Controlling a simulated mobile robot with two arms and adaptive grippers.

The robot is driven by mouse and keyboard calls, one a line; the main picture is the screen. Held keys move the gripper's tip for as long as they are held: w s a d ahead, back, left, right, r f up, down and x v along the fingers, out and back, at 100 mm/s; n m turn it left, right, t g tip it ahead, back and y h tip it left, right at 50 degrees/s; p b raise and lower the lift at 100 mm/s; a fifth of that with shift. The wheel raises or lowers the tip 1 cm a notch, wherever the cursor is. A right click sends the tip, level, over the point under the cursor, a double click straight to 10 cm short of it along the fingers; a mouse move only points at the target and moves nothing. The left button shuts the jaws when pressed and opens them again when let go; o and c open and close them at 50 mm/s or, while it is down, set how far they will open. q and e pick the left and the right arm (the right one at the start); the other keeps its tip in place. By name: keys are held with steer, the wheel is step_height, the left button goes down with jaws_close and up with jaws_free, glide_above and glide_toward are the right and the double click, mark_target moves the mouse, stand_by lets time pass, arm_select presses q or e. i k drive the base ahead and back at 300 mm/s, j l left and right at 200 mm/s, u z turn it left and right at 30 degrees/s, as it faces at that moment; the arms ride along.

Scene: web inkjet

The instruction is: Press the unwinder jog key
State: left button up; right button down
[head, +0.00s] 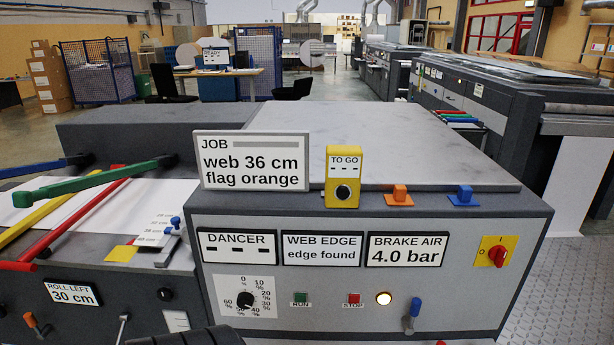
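No key labelled jog is readable in the head view. The unwinder's front panel (330,275) carries a green RUN button (301,299), a red STOP button (354,299) and a lit, pale round lamp or button (384,299). A yellow box (343,177) marked TO GO, showing dashes and bearing a black round button, stands on the panel's top edge. Displays read DANCER with dashes, WEB EDGE edge found and BRAKE AIR 4.0 bar. Neither gripper can be made out. A dark ridged shape at the bottom edge is cut off, and I cannot tell what it is.
A job sign (251,160) reads web 36 cm, flag orange. Orange (399,196) and blue (464,196) clips sit on the top edge. A dial (244,299), a red rotary switch (497,254) and a blue-topped lever (412,316) are on the panel. Coloured bars (75,215) lie left.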

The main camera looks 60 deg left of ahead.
mark_target(343, 193)
steer(key=u, duration=1.7)
